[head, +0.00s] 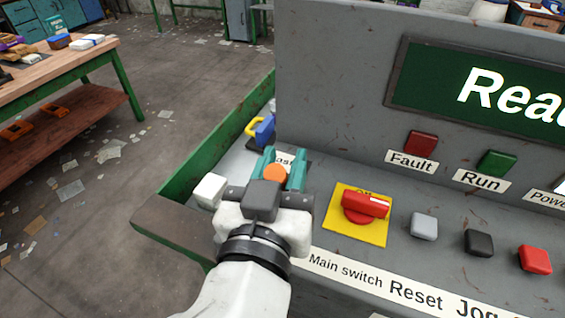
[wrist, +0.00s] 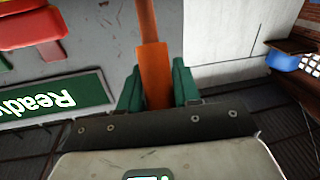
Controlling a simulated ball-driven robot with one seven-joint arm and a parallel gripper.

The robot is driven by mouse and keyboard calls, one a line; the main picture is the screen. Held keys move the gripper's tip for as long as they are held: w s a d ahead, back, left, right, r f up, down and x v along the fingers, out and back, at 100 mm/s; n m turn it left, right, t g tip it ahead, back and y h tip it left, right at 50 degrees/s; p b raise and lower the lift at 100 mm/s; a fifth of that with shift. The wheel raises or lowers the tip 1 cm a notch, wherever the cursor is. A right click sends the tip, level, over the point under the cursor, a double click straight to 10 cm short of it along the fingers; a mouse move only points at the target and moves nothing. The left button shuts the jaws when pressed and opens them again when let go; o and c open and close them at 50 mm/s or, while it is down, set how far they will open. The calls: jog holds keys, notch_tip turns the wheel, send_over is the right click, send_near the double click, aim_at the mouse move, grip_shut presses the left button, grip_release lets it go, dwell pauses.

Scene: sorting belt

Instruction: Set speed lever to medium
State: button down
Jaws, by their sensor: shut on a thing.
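The speed lever shows as an orange knob (head: 275,173) at the left end of the grey control panel. In the wrist view it is a long orange bar (wrist: 151,60) running up between my fingers. My gripper (head: 282,165) has its two teal fingers on either side of the lever and is shut on it. A label (head: 284,158) just behind the lever is partly covered by the fingers; only "as" reads clearly. The lever's slot and any other speed marks are hidden by my gripper, so I cannot tell its exact setting.
Right of my gripper is a red main switch (head: 366,204) on a yellow plate. Grey (head: 424,226), black (head: 479,243) and red (head: 534,259) buttons follow. A blue padlock (head: 263,130) with a yellow shackle sits behind the fingers. The upright panel with a "Ready" display (head: 480,90) rises behind.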

jog(key=r+g+p, duration=0.1)
jog(key=p, duration=0.1)
jog(key=shift+w+d+p, duration=0.15)
jog(key=shift+w+p, duration=0.15)
jog(key=shift+w, duration=0.1)
jog(key=shift+w+d+r+g+p, duration=0.1)
jog(key=shift+w+d+g+p, duration=0.1)
jog(key=shift+w+g+p, duration=0.7)
jog(key=p, duration=0.2)
jog(key=g+y+p, duration=0.1)
jog(key=shift+w+d+m+p, duration=0.25)
jog(key=shift+w+m+p, duration=0.05)
jog(key=shift+w+p, duration=0.1)
jog(key=shift+w+d+f+g+p, duration=0.2)
jog(key=shift+w+f+g+p, duration=0.25)
jog(key=shift+g+p, duration=0.4)
jog(key=c, duration=0.9)
grip_release()
